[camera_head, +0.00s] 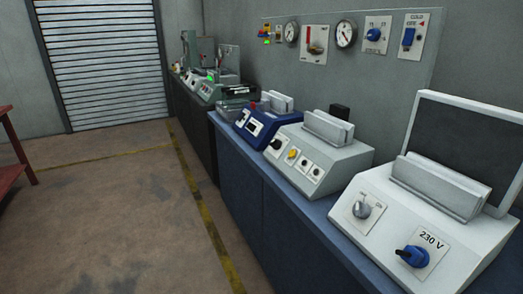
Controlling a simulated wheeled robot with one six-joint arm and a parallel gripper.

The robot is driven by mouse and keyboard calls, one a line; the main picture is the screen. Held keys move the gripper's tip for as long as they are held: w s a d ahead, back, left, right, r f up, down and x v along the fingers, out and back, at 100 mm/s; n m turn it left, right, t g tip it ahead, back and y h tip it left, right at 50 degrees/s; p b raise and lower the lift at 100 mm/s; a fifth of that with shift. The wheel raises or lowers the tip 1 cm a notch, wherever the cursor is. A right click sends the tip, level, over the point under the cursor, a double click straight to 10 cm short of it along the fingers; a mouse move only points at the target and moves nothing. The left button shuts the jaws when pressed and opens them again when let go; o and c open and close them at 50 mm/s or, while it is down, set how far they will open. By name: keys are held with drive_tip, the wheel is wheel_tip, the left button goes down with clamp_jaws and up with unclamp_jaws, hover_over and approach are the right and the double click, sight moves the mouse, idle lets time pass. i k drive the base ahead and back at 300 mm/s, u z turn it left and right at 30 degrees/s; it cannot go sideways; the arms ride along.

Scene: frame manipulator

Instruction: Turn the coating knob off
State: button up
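My gripper is not in view. No label that reads "coating" can be made out, so I cannot tell which knob is the coating knob. A white machine (465,222) stands on the bench at the near right. Its sloped front carries a grey knob (362,210) on a small plate and a blue knob (412,256) below a "230 V" label. A grey-white machine behind it has a black knob (276,144), a yellow knob (292,153) and small dark controls. On the wall panel (300,85) are a blue rotary knob (373,34) and a blue switch (408,37).
A blue bench (290,225) runs along the right wall, with a blue machine (257,124) and several others farther back. The floor to its left is clear, with a yellow line (205,215). A red table (18,150) stands far left, near a roller shutter (103,60).

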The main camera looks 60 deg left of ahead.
sight(276, 144)
drive_tip(key=k, duration=0.15)
drive_tip(key=u, duration=3.15)
drive_tip(key=k, duration=0.9)
drive_tip(key=z, duration=1.05)
drive_tip(key=i, duration=1)
drive_tip(key=u, duration=1.2)
drive_tip(key=i, duration=0.65)
